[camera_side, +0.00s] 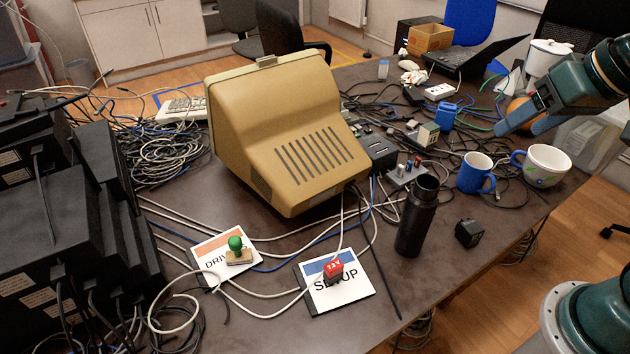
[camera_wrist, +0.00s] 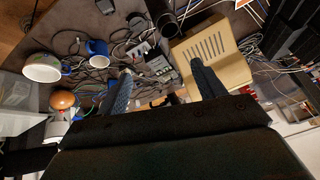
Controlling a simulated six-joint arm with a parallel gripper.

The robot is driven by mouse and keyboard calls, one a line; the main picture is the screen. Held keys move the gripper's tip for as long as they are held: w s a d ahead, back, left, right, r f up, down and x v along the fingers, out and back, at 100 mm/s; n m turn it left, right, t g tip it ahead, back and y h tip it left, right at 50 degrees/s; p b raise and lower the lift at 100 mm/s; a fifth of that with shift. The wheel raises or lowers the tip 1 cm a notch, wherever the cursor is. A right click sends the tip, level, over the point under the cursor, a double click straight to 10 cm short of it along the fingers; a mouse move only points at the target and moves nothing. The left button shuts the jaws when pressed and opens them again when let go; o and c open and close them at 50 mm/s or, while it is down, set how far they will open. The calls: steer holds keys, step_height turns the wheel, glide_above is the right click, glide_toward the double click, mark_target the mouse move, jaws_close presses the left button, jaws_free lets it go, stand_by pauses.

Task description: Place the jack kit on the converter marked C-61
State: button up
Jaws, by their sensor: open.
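I cannot make out a C-61 mark in either view, and I cannot tell for sure which item is the jack kit or the converter. Small boxes lie among the cables behind the mugs in the side view: a blue box (camera_side: 446,117) and a pale box with a greenish front (camera_side: 428,134). A small black cube (camera_side: 469,233) sits at the table's front right. My gripper (camera_side: 519,127) is open above the right part of the table, and nothing shows between its fingers. In the wrist view my gripper (camera_wrist: 161,70) has its fingers spread wide over the cluttered table.
A blue mug (camera_side: 475,174), a white cup (camera_side: 546,165) and a dark bottle (camera_side: 416,217) stand at the right. A beige monitor (camera_side: 285,130) fills the middle. A red block (camera_side: 333,270) rests on the SETUP card (camera_side: 352,293); a green-knobbed stamp (camera_side: 237,252) rests on another card.

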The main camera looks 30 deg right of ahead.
steer(key=s+n, duration=0.3)
steer(key=s, duration=0.3)
steer(key=shift+s+f, duration=0.25)
steer(key=shift+s, duration=0.05)
